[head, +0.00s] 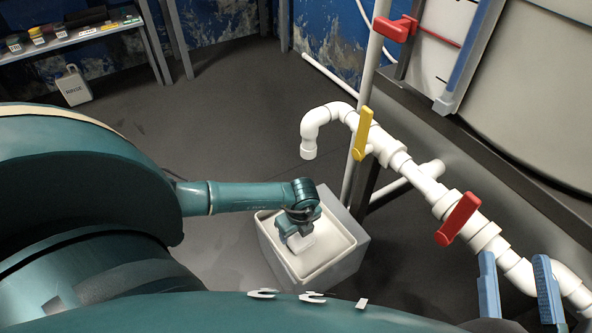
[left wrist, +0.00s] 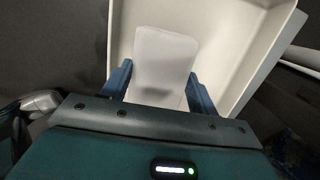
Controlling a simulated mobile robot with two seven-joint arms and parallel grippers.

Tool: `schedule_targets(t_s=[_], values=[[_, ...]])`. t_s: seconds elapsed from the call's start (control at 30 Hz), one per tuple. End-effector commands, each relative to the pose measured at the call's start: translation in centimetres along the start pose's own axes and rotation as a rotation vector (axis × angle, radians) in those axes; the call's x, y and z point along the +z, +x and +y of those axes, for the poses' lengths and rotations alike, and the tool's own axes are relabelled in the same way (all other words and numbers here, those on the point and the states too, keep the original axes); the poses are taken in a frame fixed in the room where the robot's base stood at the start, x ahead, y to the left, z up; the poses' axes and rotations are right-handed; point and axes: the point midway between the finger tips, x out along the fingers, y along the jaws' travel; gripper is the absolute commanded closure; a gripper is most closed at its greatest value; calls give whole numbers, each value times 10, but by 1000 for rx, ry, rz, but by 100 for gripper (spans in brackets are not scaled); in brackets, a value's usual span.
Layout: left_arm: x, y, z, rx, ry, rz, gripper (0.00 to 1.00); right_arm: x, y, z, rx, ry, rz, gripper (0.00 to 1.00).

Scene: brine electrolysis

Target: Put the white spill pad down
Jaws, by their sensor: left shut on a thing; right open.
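The white spill pad (head: 301,243) is a small pale slab below my left gripper (head: 298,224) in the head view. In the left wrist view the pad (left wrist: 165,58) sits between the two blue fingers, and the gripper (left wrist: 160,90) is shut on it. The pad is over or inside the open top of a white bin (head: 343,262). I cannot tell whether it touches the bin's bottom. The bin's wall (left wrist: 262,55) surrounds it in the left wrist view.
White pipework (head: 400,163) with a yellow valve handle (head: 362,133) and a red valve handle (head: 458,218) runs right of the bin. A shelf (head: 75,38) with small containers and a white jug (head: 73,87) stand at the back left. The dark floor (head: 225,110) between is clear.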

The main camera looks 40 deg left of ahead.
Motion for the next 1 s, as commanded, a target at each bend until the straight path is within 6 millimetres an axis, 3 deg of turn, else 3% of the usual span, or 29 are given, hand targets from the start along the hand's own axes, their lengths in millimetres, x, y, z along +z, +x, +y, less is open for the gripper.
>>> schedule_targets(t_s=[0.03, 0.1, 0.47, 0.5, 0.7, 1.0], values=[[-2, 13, 0, 1, 0, 0, 62, -2, 4, 3, -5, -31, 46, 52], [-2, 19, 0, 1, 0, -1, 62, -8, 6, 5, -8, -53, 79, 52], [-3, 21, 0, 0, 1, -1, 62, -12, 8, 6, -9, -66, 100, 52], [-3, 20, 0, 0, 1, -1, 38, -14, 9, 6, -9, -66, 101, 52], [-3, 20, 0, 0, 1, -1, 21, -14, 8, 6, -9, -66, 100, 52], [-2, 17, 0, 0, 1, -1, 19, -16, 9, 7, -9, -66, 100, 52]])
